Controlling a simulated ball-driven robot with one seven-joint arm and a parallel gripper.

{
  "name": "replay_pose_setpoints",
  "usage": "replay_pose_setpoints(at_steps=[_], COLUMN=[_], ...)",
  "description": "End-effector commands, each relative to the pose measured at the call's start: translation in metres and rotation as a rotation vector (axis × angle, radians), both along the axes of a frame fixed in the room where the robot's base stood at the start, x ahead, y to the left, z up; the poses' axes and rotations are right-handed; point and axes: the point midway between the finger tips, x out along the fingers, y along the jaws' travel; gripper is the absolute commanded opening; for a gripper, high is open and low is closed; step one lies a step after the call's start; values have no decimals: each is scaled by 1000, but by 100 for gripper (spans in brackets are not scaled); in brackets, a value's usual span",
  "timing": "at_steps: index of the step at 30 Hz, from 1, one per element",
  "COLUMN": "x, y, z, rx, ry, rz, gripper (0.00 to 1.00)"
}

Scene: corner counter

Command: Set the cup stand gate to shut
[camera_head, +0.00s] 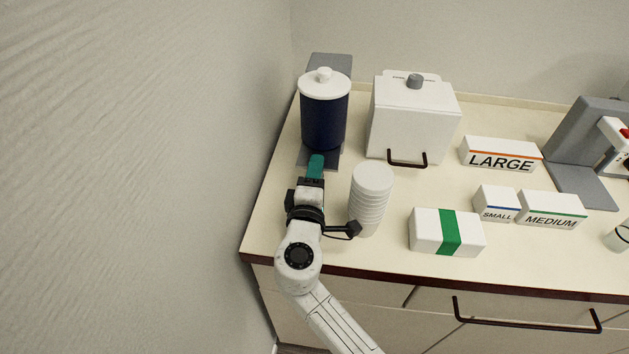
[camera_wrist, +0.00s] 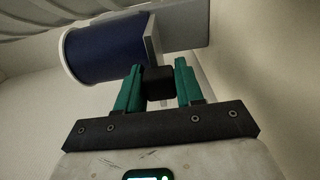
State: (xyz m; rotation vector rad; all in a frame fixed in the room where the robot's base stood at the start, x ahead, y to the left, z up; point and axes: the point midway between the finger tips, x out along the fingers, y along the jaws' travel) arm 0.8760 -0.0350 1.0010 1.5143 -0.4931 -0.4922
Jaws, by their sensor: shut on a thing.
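A navy blue canister (camera_head: 323,122) with a white lid stands on a grey stand (camera_head: 329,65) at the back left of the counter. The canister also shows in the wrist view (camera_wrist: 105,50). My gripper (camera_head: 316,163) is low in front of the canister, with teal fingers. In the wrist view its fingers (camera_wrist: 158,76) are shut on a small black block (camera_wrist: 158,85), close to the canister's end. Fingers and canister hide what the block joins to. I cannot tell for sure that it is the cup stand gate, nor its setting.
A stack of white cups (camera_head: 371,198) stands just right of my gripper. A white lidded box (camera_head: 413,115) with a black handle is behind it. A white box with a green band (camera_head: 430,231) and labelled boxes (camera_head: 501,156) lie right. A wall is close on the left.

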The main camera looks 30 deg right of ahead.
Motion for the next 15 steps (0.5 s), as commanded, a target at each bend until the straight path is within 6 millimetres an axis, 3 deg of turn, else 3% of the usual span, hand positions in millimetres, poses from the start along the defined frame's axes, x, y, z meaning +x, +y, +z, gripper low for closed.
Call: replay_pose_setpoints(at_steps=[2,3,9,15], x=[0,0,0,0], y=[1,1,1,1], z=[-2,-2,-1,-1], rx=[1,1,0,0], ry=[3,3,2,1], rz=[3,3,2,2], gripper=[0,40,57,57])
